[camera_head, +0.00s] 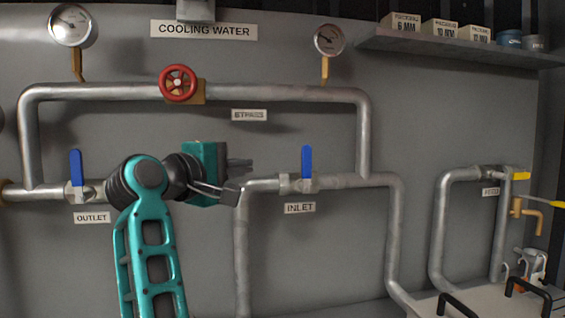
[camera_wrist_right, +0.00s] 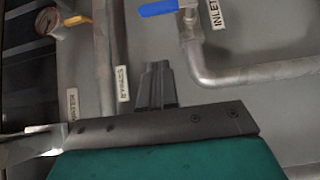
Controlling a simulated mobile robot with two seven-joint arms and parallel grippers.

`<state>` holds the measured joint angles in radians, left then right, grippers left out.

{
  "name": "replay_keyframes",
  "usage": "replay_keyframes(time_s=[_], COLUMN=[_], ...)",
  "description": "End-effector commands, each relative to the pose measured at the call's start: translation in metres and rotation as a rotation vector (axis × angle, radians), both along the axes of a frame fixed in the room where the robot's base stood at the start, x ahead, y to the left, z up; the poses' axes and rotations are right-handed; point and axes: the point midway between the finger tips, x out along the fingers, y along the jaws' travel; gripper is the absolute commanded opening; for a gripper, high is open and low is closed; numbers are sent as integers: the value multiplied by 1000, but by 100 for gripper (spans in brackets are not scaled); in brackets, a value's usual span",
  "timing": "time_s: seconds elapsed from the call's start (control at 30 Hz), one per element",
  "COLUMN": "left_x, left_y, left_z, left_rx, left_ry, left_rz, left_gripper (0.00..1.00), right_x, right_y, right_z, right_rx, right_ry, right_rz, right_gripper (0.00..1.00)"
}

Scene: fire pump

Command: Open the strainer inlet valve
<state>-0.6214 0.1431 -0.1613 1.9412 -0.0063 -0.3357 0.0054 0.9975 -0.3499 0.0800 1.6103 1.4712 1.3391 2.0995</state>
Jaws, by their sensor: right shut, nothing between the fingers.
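The inlet valve has a blue lever (camera_head: 306,162) standing upright, across its horizontal grey pipe, above the INLET label (camera_head: 299,208). In the right wrist view the blue lever (camera_wrist_right: 158,8) shows at the top edge, beside the valve body (camera_wrist_right: 192,38). My right gripper (camera_head: 246,165) is shut and empty, left of the inlet lever and apart from it, at about the lever's height in the picture. Its fingers also show in the right wrist view (camera_wrist_right: 157,78). My right arm and gripper hide the pipework between outlet and inlet. My left gripper is not in view.
An outlet valve with an upright blue lever (camera_head: 75,164) is at the left. A red handwheel (camera_head: 178,83) sits on the upper bypass pipe (camera_head: 290,93). Two gauges (camera_head: 72,25) stand above. A shelf (camera_head: 450,47) with boxes is at upper right; pipes (camera_head: 440,230) stand below.

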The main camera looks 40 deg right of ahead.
Motion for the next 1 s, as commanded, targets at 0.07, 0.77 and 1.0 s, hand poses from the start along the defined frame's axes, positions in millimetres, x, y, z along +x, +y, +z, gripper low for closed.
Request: replay_keyframes(time_s=[0.07, 0.77, 1.0], left_x=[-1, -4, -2], left_y=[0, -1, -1], left_z=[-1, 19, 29], left_rx=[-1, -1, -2], left_ry=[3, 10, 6], left_rz=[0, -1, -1], left_gripper=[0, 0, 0], right_x=[0, 24, 14], right_y=[0, -87, -121], right_z=[0, 3, 2], right_rx=[-2, -9, -7], right_ry=[2, 6, 3], right_rz=[0, -6, -5], right_gripper=[0, 0, 0])
